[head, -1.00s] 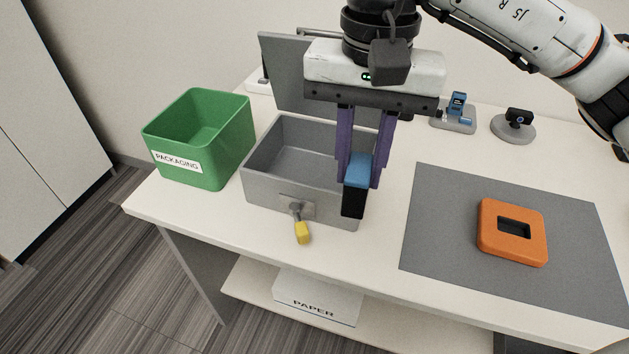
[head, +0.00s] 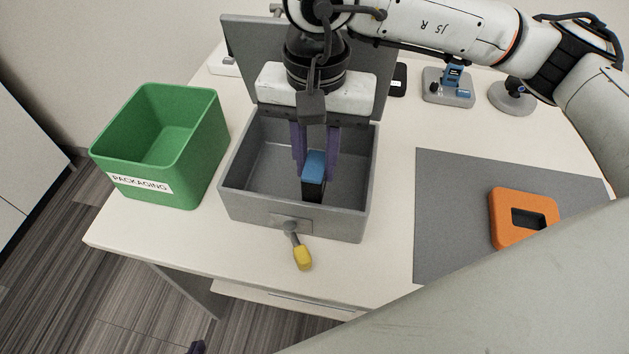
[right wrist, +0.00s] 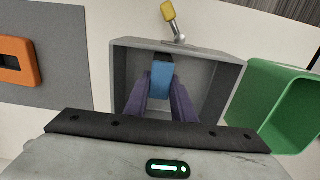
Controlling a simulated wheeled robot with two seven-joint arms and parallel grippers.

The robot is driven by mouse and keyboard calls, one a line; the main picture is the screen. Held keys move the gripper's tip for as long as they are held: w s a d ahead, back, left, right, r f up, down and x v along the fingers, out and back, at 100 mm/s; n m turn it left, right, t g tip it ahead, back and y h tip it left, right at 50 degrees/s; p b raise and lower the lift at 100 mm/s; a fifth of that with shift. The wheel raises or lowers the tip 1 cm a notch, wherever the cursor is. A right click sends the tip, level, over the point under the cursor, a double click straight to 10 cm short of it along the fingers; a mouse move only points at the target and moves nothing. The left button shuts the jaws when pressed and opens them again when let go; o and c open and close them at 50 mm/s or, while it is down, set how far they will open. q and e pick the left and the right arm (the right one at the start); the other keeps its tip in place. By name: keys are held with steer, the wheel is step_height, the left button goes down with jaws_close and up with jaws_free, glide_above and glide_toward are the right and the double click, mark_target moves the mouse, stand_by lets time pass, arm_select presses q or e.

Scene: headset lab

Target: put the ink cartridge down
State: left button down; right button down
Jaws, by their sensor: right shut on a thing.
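The ink cartridge (head: 313,172), with a blue top and a black lower part, is between the purple fingers of my right gripper (head: 317,160), which is shut on it. It is upright inside the outline of the open grey box (head: 300,222); I cannot tell whether it touches the floor. The right wrist view shows the blue side of the cartridge (right wrist: 162,76) between the fingers, within the box walls (right wrist: 232,85). Only a purple tip of my left gripper (head: 197,347) shows at the bottom edge of the head view.
A green packaging bin (head: 190,150) stands left of the box. A yellow-tipped latch handle (head: 302,257) juts from the box front. The raised lid (head: 240,60) is behind. An orange block (head: 508,235) lies on a grey mat (head: 450,200). Devices stand at the back right.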

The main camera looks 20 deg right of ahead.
mark_target(315, 189)
step_height(315, 189, down, 3)
steer(key=shift+r, duration=0.15)
step_height(315, 189, down, 4)
steer(key=shift+r+p, duration=0.25)
steer(key=shift+p, duration=0.1)
steer(key=shift+f, duration=0.45)
arm_select(q)
steer(key=shift+w+r, duration=0.6)
steer(key=shift+r, duration=0.2)
arm_select(e)
steer(key=shift+f, duration=0.15)
steer(key=c, duration=1.5)
jaws_free()
arm_select(q)
steer(key=shift+s+f, duration=0.3)
steer(key=shift+f, duration=0.05)
